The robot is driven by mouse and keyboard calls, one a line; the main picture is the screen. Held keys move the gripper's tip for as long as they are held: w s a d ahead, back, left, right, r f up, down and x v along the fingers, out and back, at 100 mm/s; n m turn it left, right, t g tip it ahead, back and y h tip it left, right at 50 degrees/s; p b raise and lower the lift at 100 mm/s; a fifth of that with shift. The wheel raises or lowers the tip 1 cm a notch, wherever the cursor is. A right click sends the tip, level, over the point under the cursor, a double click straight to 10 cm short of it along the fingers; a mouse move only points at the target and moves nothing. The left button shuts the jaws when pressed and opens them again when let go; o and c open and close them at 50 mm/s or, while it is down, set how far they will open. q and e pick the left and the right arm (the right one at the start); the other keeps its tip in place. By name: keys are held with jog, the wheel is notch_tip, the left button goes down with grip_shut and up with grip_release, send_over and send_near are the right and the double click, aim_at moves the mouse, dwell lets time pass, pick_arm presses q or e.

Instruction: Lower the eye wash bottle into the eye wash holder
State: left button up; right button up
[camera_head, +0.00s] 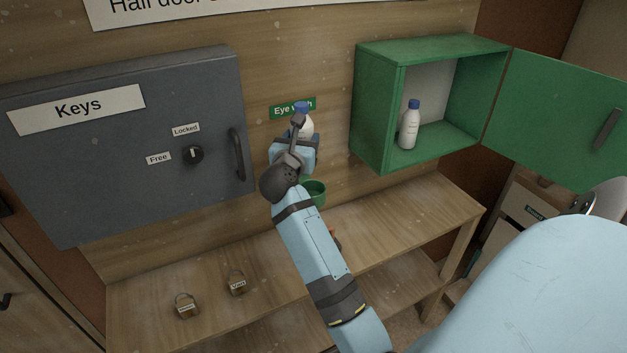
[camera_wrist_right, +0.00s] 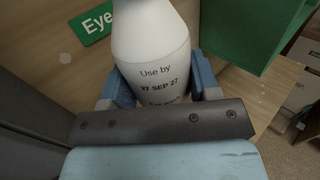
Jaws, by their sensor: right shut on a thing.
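The eye wash bottle (camera_head: 306,127), white with a blue cap, is upright in my right gripper (camera_head: 297,143) in front of the wooden back board, just below the green "Eye wash" sign. The green eye wash holder (camera_head: 315,190) is below the gripper, partly hidden by my wrist. The bottle appears above the holder and apart from it; its lower end is hidden. My left gripper is not in view.
An open green cabinet (camera_head: 378,113) at the right holds another white bottle (camera_head: 409,128) with a blue cap. A grey "Keys" cabinet (camera_head: 95,165) is at the left. Below is a wooden bench (camera_head: 400,221) with two padlocks (camera_head: 187,306) (camera_head: 237,284).

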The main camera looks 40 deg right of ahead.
aim_at(309, 129)
jog(key=shift+d+r+m+g+h, duration=0.6)
jog(key=shift+d+r+m+g, duration=0.2)
jog(key=shift+d+r+g, duration=0.25)
jog(key=shift+d+g, duration=0.2)
jog(key=shift+g, duration=0.05)
notch_tip(309, 129, down, 9)
jog(key=b, duration=0.5)
jog(key=shift+d+r, duration=0.1)
jog(key=shift+s+f+b, duration=0.1)
jog(key=shift+f+b, duration=0.35)
jog(key=shift+f, duration=0.1)
jog(key=shift+w+d, duration=0.2)
jog(key=shift+d, duration=0.2)
jog(key=shift+f+b, duration=0.1)
jog(key=shift+b, duration=0.2)
